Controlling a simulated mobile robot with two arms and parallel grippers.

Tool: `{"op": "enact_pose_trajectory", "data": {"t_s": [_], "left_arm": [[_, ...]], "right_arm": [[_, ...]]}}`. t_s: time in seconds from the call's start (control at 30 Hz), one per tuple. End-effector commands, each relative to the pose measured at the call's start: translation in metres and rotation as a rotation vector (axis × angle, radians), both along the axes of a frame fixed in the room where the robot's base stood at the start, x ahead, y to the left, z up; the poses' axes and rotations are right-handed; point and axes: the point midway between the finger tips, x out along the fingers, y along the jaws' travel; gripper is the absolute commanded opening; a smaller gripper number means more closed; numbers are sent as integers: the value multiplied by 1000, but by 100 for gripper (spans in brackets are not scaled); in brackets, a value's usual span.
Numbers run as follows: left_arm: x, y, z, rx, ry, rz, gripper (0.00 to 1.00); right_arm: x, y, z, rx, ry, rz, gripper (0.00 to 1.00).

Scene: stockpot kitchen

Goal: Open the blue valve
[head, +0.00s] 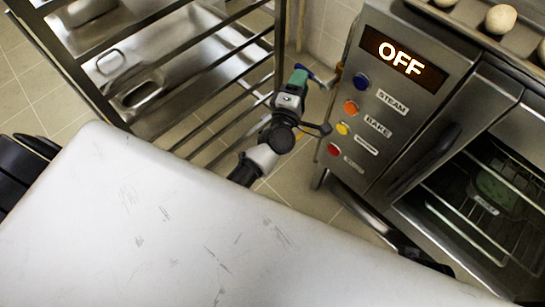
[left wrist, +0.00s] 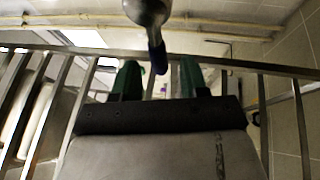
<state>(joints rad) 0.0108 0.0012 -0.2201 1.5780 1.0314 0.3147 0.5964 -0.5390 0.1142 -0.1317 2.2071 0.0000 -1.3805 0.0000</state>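The blue valve handle (head: 319,79) shows as a small blue piece beside the oven's left side in the head view. In the left wrist view the blue handle (left wrist: 158,58) hangs below a rounded grey metal body (left wrist: 148,12). My left gripper (head: 298,76) has green fingers and is right next to the handle in the head view. In the left wrist view its two fingertips (left wrist: 159,78) stand apart, with the handle's lower end showing between them. I cannot tell whether either finger touches it.
A steel rack (head: 279,40) with trays stands to the left of my left gripper. An oven (head: 350,150) with a lit OFF display (head: 402,58) and coloured buttons stands to the right, its door open. Tiled floor shows between them.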

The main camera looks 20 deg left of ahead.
Motion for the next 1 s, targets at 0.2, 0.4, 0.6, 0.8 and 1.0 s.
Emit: {"op": "enact_pose_trajectory", "data": {"t_s": [0.2, 0.4, 0.6, 0.8, 1.0], "left_arm": [[-45, -2, -8, 3, 1, -1, 44], [-73, -6, -18, 70, 45, -14, 44], [-83, -12, -57, 289, 188, -72, 44], [-101, -13, -93, 480, 318, -141, 44], [-125, -12, -126, 647, 436, -219, 44]], "right_arm": [[0, 0, 4, 0, 0, 0, 0], [0, 0, 20, 0, -1, 0, 0], [0, 0, 45, 0, 0, 0, 0], [0, 0, 67, 0, 0, 0, 0], [0, 0, 87, 0, 0, 0, 0]]}}
